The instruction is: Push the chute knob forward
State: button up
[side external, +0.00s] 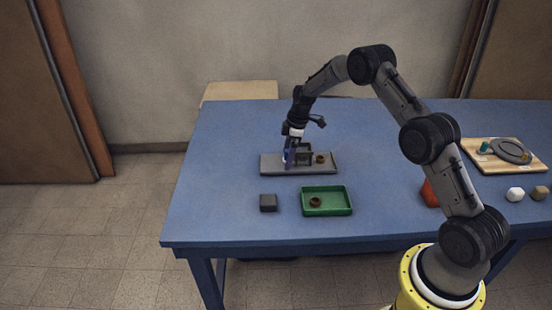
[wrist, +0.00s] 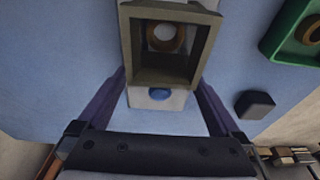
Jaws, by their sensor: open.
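The chute (side external: 304,150) is a dark grey box-like frame standing on a grey base plate (side external: 340,167). In the wrist view the chute (wrist: 140,45) is an open rectangular frame. A small round blue piece, seemingly the knob (wrist: 159,94), shows just below the chute's near edge. A brown ring (side external: 320,158) sits on the plate beside the chute; in the wrist view a ring (wrist: 166,38) shows through the frame. My gripper (side external: 289,163) is low at the chute's left end. In the wrist view its purple fingers (wrist: 161,82) are spread either side of the blue piece, holding nothing. Contact is unclear.
A green tray (side external: 327,213) holding a brown ring (side external: 315,202) and a dark grey block (side external: 268,202) are nearer the front edge. An orange object (side external: 429,194) is partly behind my arm. A wooden board (side external: 485,165) and two small blocks are at right. The table's left side is clear.

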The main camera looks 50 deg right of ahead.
jog(key=shift+r, duration=3.55)
